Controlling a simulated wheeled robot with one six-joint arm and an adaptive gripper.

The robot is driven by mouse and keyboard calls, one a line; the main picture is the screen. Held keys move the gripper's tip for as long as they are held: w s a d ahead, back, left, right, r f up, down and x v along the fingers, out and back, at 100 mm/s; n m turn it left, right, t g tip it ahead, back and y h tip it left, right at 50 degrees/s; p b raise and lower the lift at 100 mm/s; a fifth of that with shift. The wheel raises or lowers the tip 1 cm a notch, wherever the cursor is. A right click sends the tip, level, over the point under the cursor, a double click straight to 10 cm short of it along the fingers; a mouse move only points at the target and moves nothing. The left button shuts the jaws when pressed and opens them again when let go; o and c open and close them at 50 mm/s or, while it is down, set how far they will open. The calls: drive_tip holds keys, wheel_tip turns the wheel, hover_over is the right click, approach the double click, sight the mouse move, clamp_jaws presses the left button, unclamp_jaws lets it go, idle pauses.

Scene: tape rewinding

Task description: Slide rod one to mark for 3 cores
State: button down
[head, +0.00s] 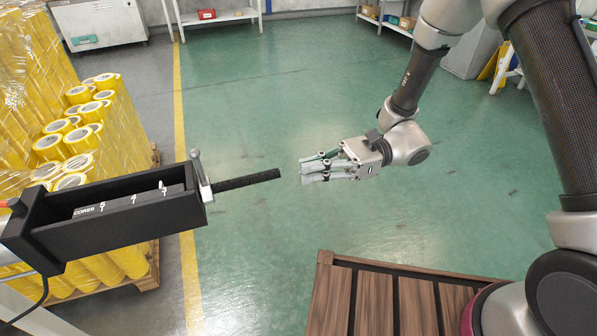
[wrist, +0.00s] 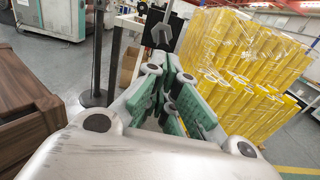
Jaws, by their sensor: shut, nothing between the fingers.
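A black, rough-surfaced rod (head: 246,181) sticks out to the right from the end of a black housing (head: 130,232) in the head view. A label (head: 120,203) on the housing reads CORES, with marks 5, 4 and 3 from left to right. A silver clamp with an upright handle (head: 201,180) stands at the housing's right end, just right of the 3. My gripper (head: 306,170) is shut and empty, a short gap to the right of the rod's free tip. Its green-padded fingers show in the wrist view (wrist: 172,88), pointing towards a dark plate (wrist: 178,30).
Wrapped stacks of yellow tape rolls (head: 60,130) stand on a pallet behind the housing. A wooden slatted surface (head: 375,300) is at the lower right, near my base. The green floor between is open. Shelves line the back.

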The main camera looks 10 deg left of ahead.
sight(254, 183)
drive_tip(key=v, duration=0.9)
drive_tip(key=c, duration=2)
unclamp_jaws()
drive_tip(key=shift+w+d, duration=0.1)
drive_tip(key=shift+d, duration=0.1)
drive_tip(key=o, duration=0.7)
drive_tip(key=shift+m, duration=0.4)
drive_tip(key=x, duration=0.5)
drive_tip(key=shift+a+r, duration=0.3)
drive_tip(key=shift+c, duration=0.2)
drive_tip(key=shift+m, duration=0.8)
drive_tip(key=x, duration=1.5)
drive_tip(key=shift+s+a+r, duration=0.25)
drive_tip(key=shift+r, duration=0.1)
clamp_jaws()
